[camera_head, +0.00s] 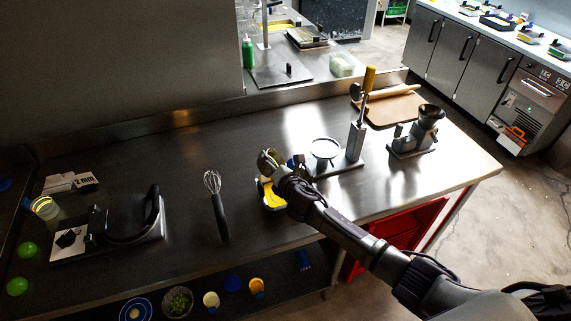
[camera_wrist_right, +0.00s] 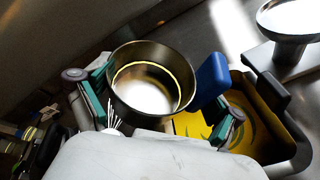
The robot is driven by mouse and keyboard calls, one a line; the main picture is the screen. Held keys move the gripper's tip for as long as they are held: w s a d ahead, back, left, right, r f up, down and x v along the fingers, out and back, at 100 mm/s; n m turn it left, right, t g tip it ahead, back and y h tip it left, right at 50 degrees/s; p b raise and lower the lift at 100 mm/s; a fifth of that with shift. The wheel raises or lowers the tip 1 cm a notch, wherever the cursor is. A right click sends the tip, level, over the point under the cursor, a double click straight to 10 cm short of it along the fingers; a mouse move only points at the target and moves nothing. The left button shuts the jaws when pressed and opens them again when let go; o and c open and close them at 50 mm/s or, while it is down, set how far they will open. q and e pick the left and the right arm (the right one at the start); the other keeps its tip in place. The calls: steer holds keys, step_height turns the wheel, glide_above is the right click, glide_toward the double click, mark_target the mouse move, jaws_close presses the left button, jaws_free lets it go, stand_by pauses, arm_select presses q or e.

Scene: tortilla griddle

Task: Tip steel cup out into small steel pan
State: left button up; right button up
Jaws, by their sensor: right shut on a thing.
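The steel cup (camera_wrist_right: 150,85) is between the teal-padded fingers of my right gripper (camera_wrist_right: 160,105), which is shut on it. In the wrist view I look into its open top; the inside is bright, with a yellowish ring, and I cannot tell its contents. A blue handle (camera_wrist_right: 210,82) shows at its right side. In the head view the cup (camera_head: 266,160) is partly hidden by my right gripper (camera_head: 273,165). A shallow round steel dish (camera_head: 325,148) on a stand is to the right; I cannot tell whether it is the small steel pan. My left gripper is out of view.
A dark-rimmed yellow tray (camera_head: 268,194) lies below and beside the cup. A whisk (camera_head: 216,205) and a black-lidded griddle-like device (camera_head: 122,222) are to the left. A yellow-handled lever stand (camera_head: 356,135) and a grey grinder (camera_head: 415,133) are to the right. Free tabletop lies between whisk and device.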

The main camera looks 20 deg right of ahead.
mark_target(262, 165)
steer(key=a+n+h, duration=0.1)
steer(key=a+f+n+g+h, duration=0.1)
steer(key=n, duration=0.1)
steer(key=w+a+n+h, duration=0.1)
steer(key=a+n, duration=0.1)
steer(key=shift+a+f, duration=0.1)
steer(key=shift+f, duration=0.3)
steer(key=shift+w+a+f+h, duration=0.1)
steer(key=shift+f+h, duration=0.05)
steer(key=shift+h, duration=0.15)
steer(key=shift+d+r+n, duration=0.15)
steer(key=shift+r+n, duration=0.05)
steer(key=shift+r, duration=0.35)
steer(key=shift+d+r+n, duration=0.15)
steer(key=shift+r+n, duration=0.05)
steer(key=shift+r, duration=0.3)
steer(key=shift+r+g, duration=0.3)
steer(key=shift+r, duration=0.05)
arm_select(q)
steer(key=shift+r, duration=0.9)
arm_select(e)
steer(key=shift+a+r, duration=0.2)
steer(key=shift+d, duration=0.15)
